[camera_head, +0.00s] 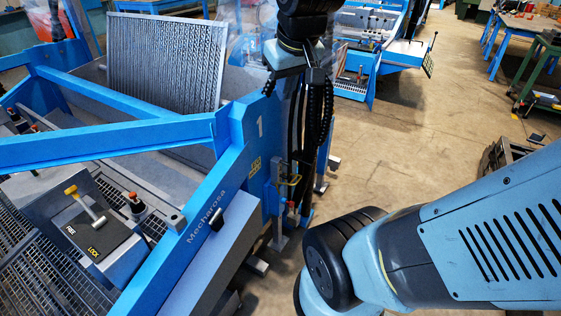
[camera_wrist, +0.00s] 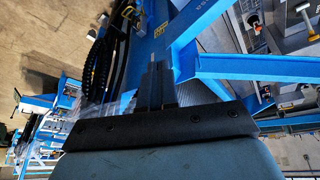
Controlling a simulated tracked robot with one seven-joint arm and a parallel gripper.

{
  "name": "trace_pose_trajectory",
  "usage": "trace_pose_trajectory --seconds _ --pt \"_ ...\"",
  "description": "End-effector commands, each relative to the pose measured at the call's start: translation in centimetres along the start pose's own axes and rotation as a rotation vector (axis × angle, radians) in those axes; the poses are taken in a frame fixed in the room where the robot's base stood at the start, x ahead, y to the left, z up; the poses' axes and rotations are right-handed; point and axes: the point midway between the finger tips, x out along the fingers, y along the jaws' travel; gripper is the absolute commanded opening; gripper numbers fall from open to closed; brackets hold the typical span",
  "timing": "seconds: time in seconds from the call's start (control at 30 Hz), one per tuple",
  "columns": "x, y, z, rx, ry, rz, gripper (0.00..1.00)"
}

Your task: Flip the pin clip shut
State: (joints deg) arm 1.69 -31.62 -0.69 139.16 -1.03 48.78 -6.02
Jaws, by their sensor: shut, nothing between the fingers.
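A small yellow part (camera_head: 292,180), which looks like the pin clip, sits on a metal bracket at the right end of the blue frame marked 1. It is too small to tell whether the clip is open or shut. A yellow part also shows near the top edge of the wrist view (camera_wrist: 128,11). My gripper (camera_wrist: 157,68) is shut and empty, its dark fingers together in front of the blue frame. In the head view my gripper (camera_head: 270,84) is at upper middle, above and apart from the yellow part; its fingertips are hard to make out.
Black cable chains (camera_head: 321,108) hang close beside my gripper. The blue frame (camera_head: 110,145) fills the left, with a sieve panel (camera_head: 165,62) and a yellow-handled lever (camera_head: 85,203). Open concrete floor (camera_head: 425,130) lies to the right.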

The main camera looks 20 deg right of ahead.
Motion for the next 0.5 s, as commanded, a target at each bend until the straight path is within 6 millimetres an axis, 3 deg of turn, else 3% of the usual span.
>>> trace_pose_trajectory --seconds 0.5 --pt "7.5 3.2 -6.2 -0.114 -0.121 0.013 0.00"
